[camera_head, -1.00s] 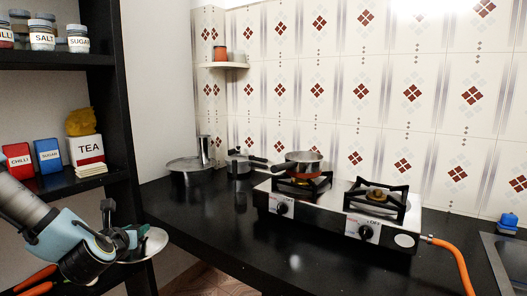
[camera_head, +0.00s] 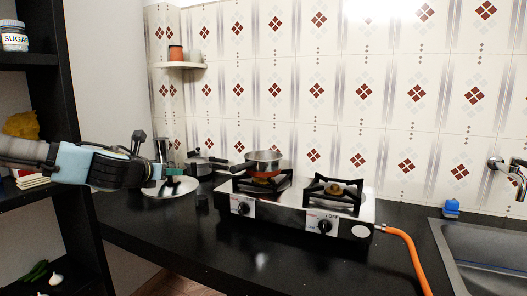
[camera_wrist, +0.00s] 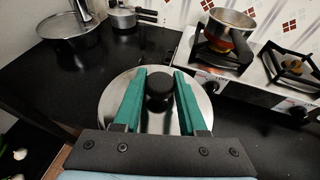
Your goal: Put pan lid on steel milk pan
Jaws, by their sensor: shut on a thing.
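The steel pan lid (camera_wrist: 116,103) is a shiny round disc with a black knob (camera_wrist: 159,88). My gripper (camera_wrist: 160,74) is shut on the knob, with a green finger on each side in the wrist view. In the head view the lid (camera_head: 181,188) hangs below my gripper (camera_head: 171,172), over the counter's left part. The steel milk pan (camera_head: 263,158) is open-topped and stands on the stove's left burner, to the right of the lid and apart from it. It also shows in the wrist view (camera_wrist: 231,20).
The two-burner stove (camera_head: 300,208) has an orange hose (camera_head: 410,258) on its right. A dark-handled steel pot (camera_wrist: 122,19) and a wide steel pan (camera_wrist: 66,26) stand on the counter behind. Black shelves (camera_head: 60,120) are at left. The front counter is clear.

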